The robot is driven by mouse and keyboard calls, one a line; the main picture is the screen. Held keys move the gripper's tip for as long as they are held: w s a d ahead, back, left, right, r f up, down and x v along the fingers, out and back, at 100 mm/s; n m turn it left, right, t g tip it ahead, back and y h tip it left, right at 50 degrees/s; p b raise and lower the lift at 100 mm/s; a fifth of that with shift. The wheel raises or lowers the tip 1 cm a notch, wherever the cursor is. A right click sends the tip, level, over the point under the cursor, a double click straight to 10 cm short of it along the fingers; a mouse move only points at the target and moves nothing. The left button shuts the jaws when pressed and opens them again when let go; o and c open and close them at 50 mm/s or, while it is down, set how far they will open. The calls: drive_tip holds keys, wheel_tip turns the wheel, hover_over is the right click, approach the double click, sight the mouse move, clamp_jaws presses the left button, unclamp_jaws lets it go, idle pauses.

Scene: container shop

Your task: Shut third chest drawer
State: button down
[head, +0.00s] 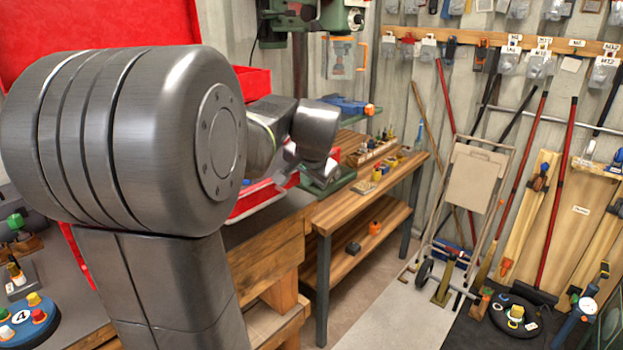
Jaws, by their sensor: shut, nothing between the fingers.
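My arm fills the left of the head view, and its grey wrist hides much of the red tool chest (100,30). My gripper (284,172) is small in the view, below the wrist, close to a red drawer (262,197) that juts out to the right with a grey inside. The gripper is shut and empty. I cannot tell whether it touches the drawer. Another red drawer or tray (254,82) shows higher up, behind my arm. The chest's other drawers are hidden, so I cannot tell which is the third.
A wooden workbench (340,205) with a lower shelf stands right of the chest. A folding hand truck (470,180) and long-handled tools lean at the right wall. A round blue tray (28,322) lies lower left. Some floor is free before the bench.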

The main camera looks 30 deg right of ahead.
drive_tip(key=w+a+p, duration=0.1)
drive_tip(key=w+a, duration=0.1)
drive_tip(key=w, duration=0.4)
drive_tip(key=w+a+p, duration=0.2)
drive_tip(key=w+a, duration=0.1)
drive_tip(key=w, duration=0.4)
drive_tip(key=w+a+p, duration=0.1)
drive_tip(key=w+a, duration=0.2)
drive_tip(key=w, duration=0.3)
drive_tip(key=shift+w, duration=0.25)
drive_tip(key=shift+s, duration=0.1)
